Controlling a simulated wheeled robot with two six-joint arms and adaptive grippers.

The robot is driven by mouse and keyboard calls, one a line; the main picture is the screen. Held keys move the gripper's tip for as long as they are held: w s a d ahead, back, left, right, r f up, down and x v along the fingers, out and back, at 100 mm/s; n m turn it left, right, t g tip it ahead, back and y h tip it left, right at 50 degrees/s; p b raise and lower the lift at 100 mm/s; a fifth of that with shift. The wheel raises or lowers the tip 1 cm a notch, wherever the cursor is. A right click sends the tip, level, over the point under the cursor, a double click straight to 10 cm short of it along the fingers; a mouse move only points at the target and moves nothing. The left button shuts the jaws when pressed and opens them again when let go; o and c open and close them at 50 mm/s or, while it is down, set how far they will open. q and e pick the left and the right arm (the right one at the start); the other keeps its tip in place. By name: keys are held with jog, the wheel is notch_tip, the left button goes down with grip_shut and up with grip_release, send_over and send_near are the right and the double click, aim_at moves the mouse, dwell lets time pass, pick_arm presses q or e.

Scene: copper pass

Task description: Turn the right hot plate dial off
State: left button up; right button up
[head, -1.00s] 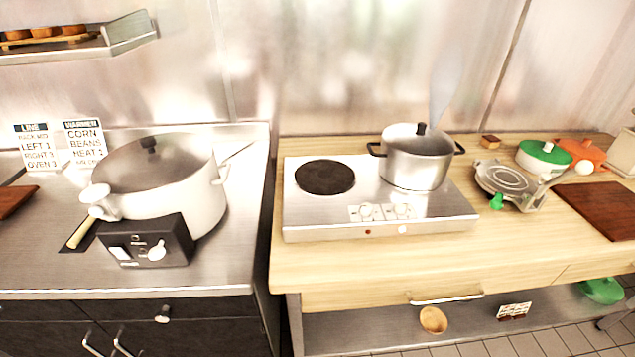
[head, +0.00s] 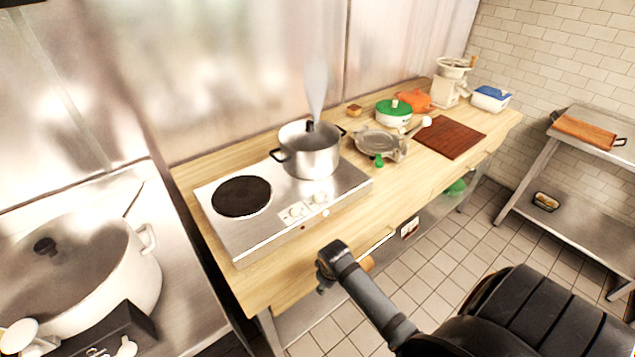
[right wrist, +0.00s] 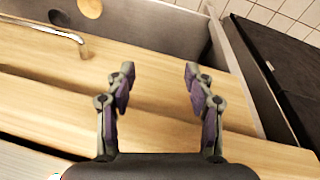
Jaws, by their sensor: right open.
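The hot plate (head: 240,236) is a silver two-burner unit on the wooden counter. The left burner (head: 241,196) is bare and dark. My right arm reaches in from the lower right, ending in front of the counter. In the right wrist view my right gripper (right wrist: 160,75) is open and empty, facing wooden surfaces. My left gripper is out of view.
A grey metal press-like tool (head: 377,143), a green-lidded pot (head: 393,112) and a brown board (head: 450,138) lie right of the hot plate. A large white pot (head: 100,265) stands on the left steel counter. A drawer handle (right wrist: 60,32) shows in the wrist view.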

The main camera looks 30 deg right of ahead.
aim_at(319, 194)
notch_tip(319, 194, up, 12)
jog(key=w+p, duration=0.1)
jog(key=p, duration=0.2)
jog(key=w, duration=0.2)
jog(key=w+d+n, duration=0.1)
jog(key=w+r+n+b, duration=0.1)
jog(key=w, duration=0.1)
jog(key=shift+w+d, duration=0.3)
jog(key=shift+d, duration=0.1)
jog(key=w+d+r+n+g+y, duration=0.15)
jog(key=w+d+r+n, duration=0.45)
jog(key=w+r, duration=0.7)
jog(key=shift+m+g, duration=0.45)
jog(key=shift+m, duration=0.35)
jog(key=f+p, duration=0.1)
jog(key=f, duration=0.2)
jog(key=d+f+p, duration=0.1)
jog(key=f, duration=0.5)
jog(key=shift+d+p, duration=0.25)
jog(key=shift+p, duration=0.15)
jog(key=shift+f, duration=0.5)
grip_shut()
